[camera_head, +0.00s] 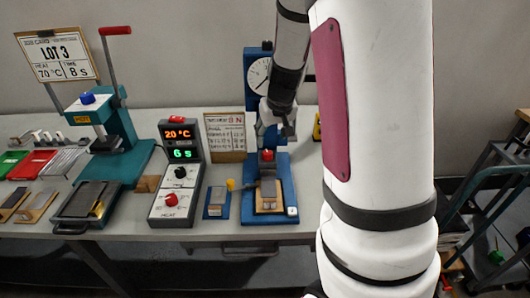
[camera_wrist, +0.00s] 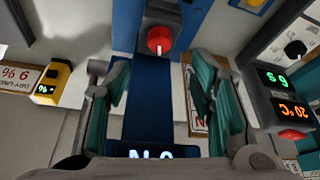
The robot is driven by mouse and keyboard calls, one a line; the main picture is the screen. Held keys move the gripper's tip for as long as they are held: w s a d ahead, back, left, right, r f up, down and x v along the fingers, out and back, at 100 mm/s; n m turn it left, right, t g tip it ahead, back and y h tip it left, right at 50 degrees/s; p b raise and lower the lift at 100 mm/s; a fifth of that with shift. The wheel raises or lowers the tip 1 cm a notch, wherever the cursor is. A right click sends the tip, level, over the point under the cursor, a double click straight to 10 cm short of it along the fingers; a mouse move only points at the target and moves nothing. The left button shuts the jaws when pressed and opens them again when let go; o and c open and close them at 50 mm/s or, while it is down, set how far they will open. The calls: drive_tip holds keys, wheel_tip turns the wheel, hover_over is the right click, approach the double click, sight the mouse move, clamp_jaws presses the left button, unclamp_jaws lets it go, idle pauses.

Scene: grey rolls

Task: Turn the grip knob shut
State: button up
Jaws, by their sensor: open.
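The grip knob, a round red knob (camera_head: 267,155), sits on a grey clamp at the front of the blue tester stand (camera_head: 283,180). The wrist view shows the knob (camera_wrist: 159,40) at top centre, on its dark grey block. My gripper (camera_head: 272,128) hangs just above the knob in the head view, in front of the stand's column. In the wrist view my gripper (camera_wrist: 158,90) has its two teal-padded fingers spread apart with nothing between them. The knob lies beyond the fingertips, apart from them. Whether the clamp is closed cannot be told.
A heat controller (camera_head: 180,172) showing 20 °C and 6 s stands left of the stand. A small blue block (camera_head: 216,202) and an upright card (camera_head: 225,135) are near it. A teal press (camera_head: 105,125) stands further left. A yellow meter (camera_wrist: 52,82) shows in the wrist view.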

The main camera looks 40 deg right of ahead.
sight(268, 152)
drive_tip(key=b+x, duration=0.1)
drive_tip(key=x, duration=0.8)
drive_tip(key=shift+w+f, duration=0.1)
drive_tip(key=c, duration=1.2)
